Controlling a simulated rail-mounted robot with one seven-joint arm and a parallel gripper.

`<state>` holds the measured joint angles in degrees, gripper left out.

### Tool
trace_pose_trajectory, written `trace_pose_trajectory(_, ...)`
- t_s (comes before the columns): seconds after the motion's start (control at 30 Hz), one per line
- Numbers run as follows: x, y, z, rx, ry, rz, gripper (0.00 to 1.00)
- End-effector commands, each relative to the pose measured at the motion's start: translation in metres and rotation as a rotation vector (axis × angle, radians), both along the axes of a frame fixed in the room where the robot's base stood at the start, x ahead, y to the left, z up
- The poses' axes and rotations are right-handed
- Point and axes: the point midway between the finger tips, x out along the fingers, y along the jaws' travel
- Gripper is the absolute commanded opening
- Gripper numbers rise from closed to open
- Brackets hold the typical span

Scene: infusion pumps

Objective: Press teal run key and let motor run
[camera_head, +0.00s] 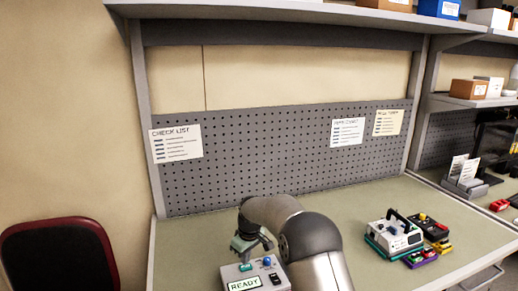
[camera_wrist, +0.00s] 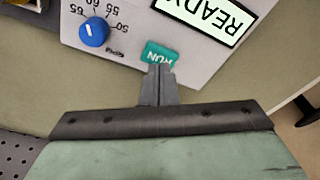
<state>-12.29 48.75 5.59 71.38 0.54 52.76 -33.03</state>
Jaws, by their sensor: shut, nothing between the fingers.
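The pump box (camera_head: 254,272) stands at the front of the bench in the head view, with a lit READY display (camera_head: 244,284). In the wrist view its panel fills the top, upside down, with the READY display (camera_wrist: 208,14), a blue dial (camera_wrist: 94,32) and the teal RUN key (camera_wrist: 159,54). My gripper (camera_wrist: 159,72) is shut and empty, its fingertips right at the RUN key and overlapping its lower edge in the picture. I cannot tell whether they touch it. In the head view my gripper (camera_head: 256,244) is over the back of the box.
A teal-and-white device with a handle (camera_head: 393,236) stands on the bench (camera_head: 200,250) to the right, beside small coloured parts (camera_head: 422,258). A pegboard (camera_head: 270,160) with paper sheets rises behind. A dark red chair (camera_head: 60,255) is at the left.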

Motion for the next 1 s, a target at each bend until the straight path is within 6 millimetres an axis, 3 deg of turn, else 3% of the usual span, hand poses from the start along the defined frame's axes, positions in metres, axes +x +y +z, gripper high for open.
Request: trace_pose_trajectory(1.0, 0.0000, -0.0001, -0.0091, 0.000, 0.000, 0.000, 0.00)
